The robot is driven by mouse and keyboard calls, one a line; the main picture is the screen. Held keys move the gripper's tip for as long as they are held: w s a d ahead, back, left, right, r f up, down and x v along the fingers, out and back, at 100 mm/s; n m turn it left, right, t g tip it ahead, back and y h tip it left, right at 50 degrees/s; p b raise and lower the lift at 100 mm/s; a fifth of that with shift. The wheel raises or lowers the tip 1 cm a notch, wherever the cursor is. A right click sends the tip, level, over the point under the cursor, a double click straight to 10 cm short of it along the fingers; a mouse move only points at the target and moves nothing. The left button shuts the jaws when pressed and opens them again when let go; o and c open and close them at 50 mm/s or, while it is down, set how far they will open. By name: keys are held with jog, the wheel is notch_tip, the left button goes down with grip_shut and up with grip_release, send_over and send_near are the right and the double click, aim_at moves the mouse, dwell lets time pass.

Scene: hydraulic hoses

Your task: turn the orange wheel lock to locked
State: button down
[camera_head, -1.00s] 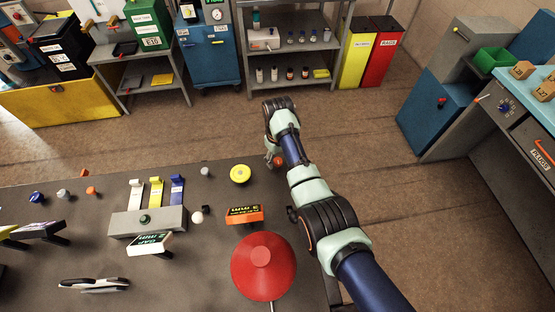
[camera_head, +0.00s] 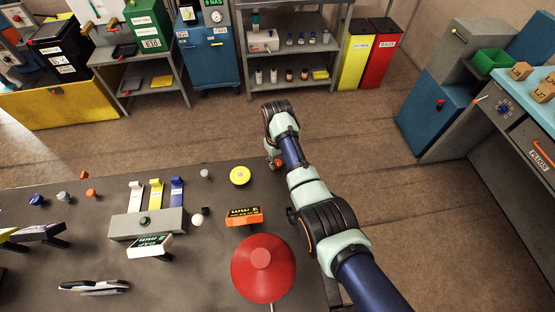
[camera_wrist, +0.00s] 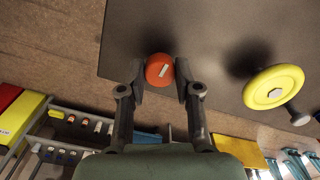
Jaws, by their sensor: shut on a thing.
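The orange wheel lock (camera_wrist: 159,69) is a small round orange knob with a pale bar mark on its face, tilted from upright in the wrist view. It sits near the edge of the dark table. My gripper (camera_wrist: 160,78) has one dark finger on each side of the knob and is shut on it. In the head view the orange knob (camera_head: 278,163) is a small patch at the table's far right corner, partly hidden by my wrist. The lock's labels, if any, are not visible.
A yellow wheel (camera_head: 240,175) stands close to the left of the orange one, with a grey knob (camera_head: 205,173) beyond it. An orange sign (camera_head: 244,216) and a large red cone-shaped thing (camera_head: 263,267) are nearer. Open floor lies beyond the table edge.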

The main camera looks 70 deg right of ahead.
jog(key=m+p, duration=0.2)
jog(key=m, duration=0.1)
jog(key=shift+r+m, duration=0.15)
jog(key=shift+m, duration=0.15)
jog(key=m+p, duration=0.1)
jog(key=m, duration=0.3)
jog(key=shift+m, duration=0.3)
jog(key=m+p, duration=0.1)
jog(key=m, duration=0.3)
jog(key=shift+m, duration=2.6)
jog(key=c, duration=0.8)
grip_release()
